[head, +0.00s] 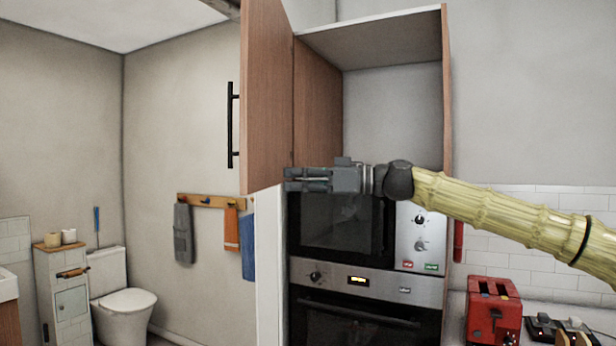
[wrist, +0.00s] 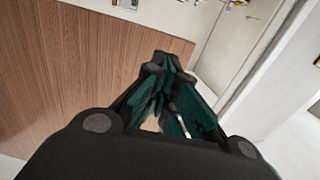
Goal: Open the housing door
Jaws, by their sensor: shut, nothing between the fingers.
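The brown wooden housing door (head: 266,95) stands swung open at the left of the upper cabinet. Its black bar handle (head: 231,126) shows past its left edge. The open cabinet compartment (head: 392,110) looks empty. My gripper (head: 288,180) is shut and empty. It points left, near the door's lower right corner and in front of the top of the microwave. In the wrist view, a wood panel (wrist: 85,65), which looks like the door, lies left of my closed fingers (wrist: 168,115). I cannot tell whether the fingers touch it.
The microwave (head: 335,225) sits below the compartment, with an oven (head: 365,315) under it. A red toaster (head: 493,310) stands on the counter at right. Towels (head: 184,233) hang on the wall at left, near a toilet (head: 125,305). The floor side at left looks open.

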